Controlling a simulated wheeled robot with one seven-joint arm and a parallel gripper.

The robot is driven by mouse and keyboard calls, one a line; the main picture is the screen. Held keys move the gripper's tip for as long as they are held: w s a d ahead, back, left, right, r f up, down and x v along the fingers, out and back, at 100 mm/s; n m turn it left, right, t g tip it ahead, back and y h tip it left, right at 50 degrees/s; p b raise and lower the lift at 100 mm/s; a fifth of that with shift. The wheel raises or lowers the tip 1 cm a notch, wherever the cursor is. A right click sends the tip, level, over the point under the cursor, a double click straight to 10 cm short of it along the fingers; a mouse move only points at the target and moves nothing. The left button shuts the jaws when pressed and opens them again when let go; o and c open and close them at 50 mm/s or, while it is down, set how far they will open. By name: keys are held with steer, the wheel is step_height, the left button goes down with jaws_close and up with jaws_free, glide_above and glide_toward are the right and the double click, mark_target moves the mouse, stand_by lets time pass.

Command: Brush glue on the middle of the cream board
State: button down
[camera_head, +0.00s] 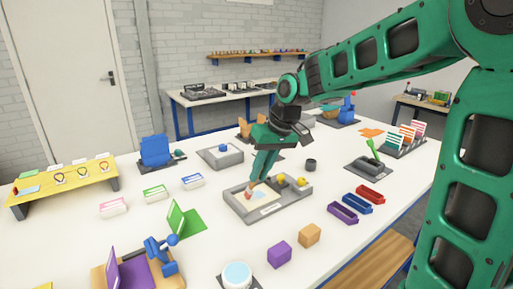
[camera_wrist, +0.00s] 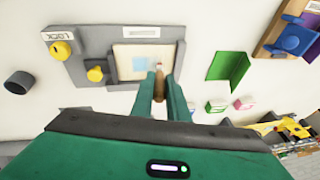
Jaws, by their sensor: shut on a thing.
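The cream board (camera_wrist: 128,50) lies in a grey fixture (camera_wrist: 95,45) in the wrist view. It also shows in the head view (camera_head: 264,197), at the middle of the white table. A pale blue patch (camera_wrist: 143,63) shows near the middle of the board. My gripper (camera_wrist: 162,82) is shut on a brush with a brown handle (camera_wrist: 160,98). The brush points down at the board, with its tip by the patch. I cannot tell whether the tip touches the board. In the head view my gripper (camera_head: 257,172) is above the board and its fingers hide part of it.
Yellow knobs (camera_wrist: 62,50) are on the fixture, beside a LOCK label. A dark cup (camera_head: 311,165) stands behind it. Purple and orange blocks (camera_head: 279,254) stand in front. Red and blue trays (camera_head: 357,201) lie to the right. A green folded stand (camera_head: 184,220) is at the left.

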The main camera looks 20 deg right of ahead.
steer(key=shift+a, duration=0.3)
step_height(320, 180, up, 7)
steer(key=shift+d+r, duration=0.1)
steer(key=shift+s+r, duration=0.1)
steer(key=shift+r, duration=0.2)
stand_by(0.9)
steer(key=shift+s, duration=0.1)
stand_by(0.4)
